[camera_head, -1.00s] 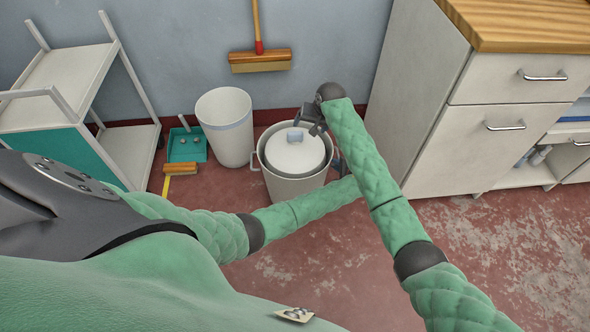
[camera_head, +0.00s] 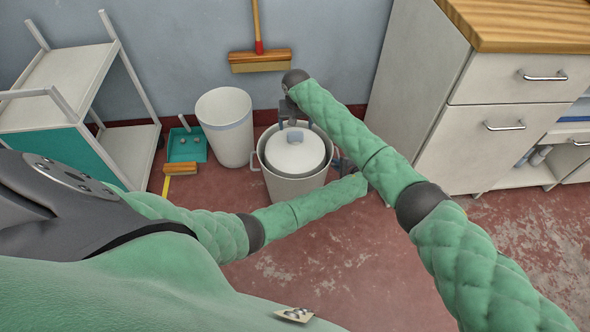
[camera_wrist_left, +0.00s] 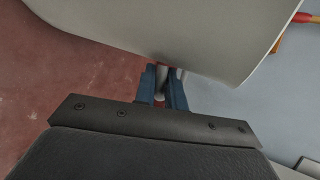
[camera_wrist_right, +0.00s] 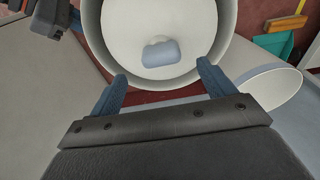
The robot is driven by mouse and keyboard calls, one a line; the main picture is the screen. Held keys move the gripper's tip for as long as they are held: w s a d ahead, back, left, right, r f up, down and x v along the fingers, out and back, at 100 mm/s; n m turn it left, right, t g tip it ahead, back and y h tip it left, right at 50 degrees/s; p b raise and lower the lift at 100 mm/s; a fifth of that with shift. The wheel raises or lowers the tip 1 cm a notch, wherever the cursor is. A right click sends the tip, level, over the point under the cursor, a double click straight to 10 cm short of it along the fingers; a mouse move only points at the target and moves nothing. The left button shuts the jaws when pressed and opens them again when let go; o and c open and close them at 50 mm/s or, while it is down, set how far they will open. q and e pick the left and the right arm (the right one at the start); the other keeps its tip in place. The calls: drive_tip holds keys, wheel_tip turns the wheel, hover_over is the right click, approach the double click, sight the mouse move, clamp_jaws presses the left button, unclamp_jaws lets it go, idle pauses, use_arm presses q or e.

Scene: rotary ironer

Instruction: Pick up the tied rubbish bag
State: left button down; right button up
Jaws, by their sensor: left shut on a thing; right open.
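The white, rounded bag (camera_head: 297,155) sits inside a pale grey bin (camera_head: 292,186), with a blue-grey tie or knot on its top. In the right wrist view the bag (camera_wrist_right: 120,38) and its blue-grey top piece (camera_wrist_right: 161,53) lie just beyond my fingers. My right gripper (camera_head: 292,118) is open above the back of the bin; its spread fingers also show in the right wrist view (camera_wrist_right: 162,74). My left gripper (camera_head: 341,163) is at the bin's right side, partly hidden by my right arm. In the left wrist view its fingers (camera_wrist_left: 163,82) are shut on the bin's handle.
A white wastebasket (camera_head: 226,128) stands left of the bin. Further left are a teal dustpan (camera_head: 187,146), a small brush (camera_head: 181,169) and a white shelf cart (camera_head: 65,75). A broom (camera_head: 260,62) hangs behind. A cabinet (camera_head: 420,95) stands right.

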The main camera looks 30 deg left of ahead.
sight(295, 132)
drive_tip(key=shift+w+a+f, duration=0.1)
drive_tip(key=shift+f, duration=1.15)
drive_tip(key=shift+w+a+f, duration=0.15)
drive_tip(key=shift+f, duration=1.1)
drive_tip(key=shift+w+a+f, duration=0.1)
drive_tip(key=shift+f, duration=1.15)
clamp_jaws()
drive_tip(key=shift+r, duration=0.1)
